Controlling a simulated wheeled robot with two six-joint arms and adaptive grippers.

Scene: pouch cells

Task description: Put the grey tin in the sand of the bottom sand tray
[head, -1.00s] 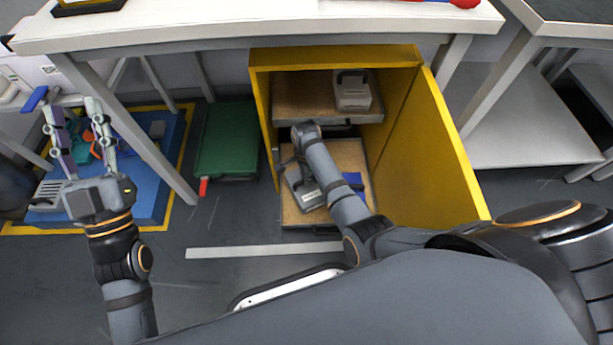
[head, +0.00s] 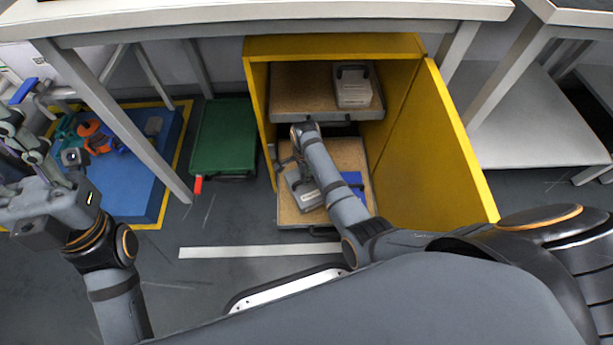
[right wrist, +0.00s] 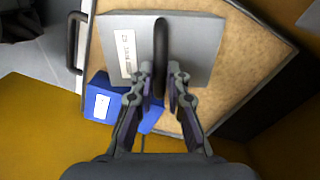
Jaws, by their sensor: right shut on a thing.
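The grey tin (head: 307,193) with a white label is over the sand of the bottom sand tray (head: 325,221), in the yellow cabinet. In the right wrist view the tin (right wrist: 200,50) lies flat across the sand (right wrist: 243,62), with its dark handle up. My right gripper (right wrist: 160,78) is shut on that handle; in the head view its fingers are mostly hidden by my arm. I cannot tell whether the tin's underside touches the sand. My left gripper (head: 38,150) is open and empty at the far left.
A blue block (head: 353,182) is in the bottom tray, right beside the tin. The upper tray (head: 305,100) holds another pale grey tin (head: 353,88). The open yellow door (head: 430,150) stands right of the trays. A green case (head: 222,138) lies on the floor to the left.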

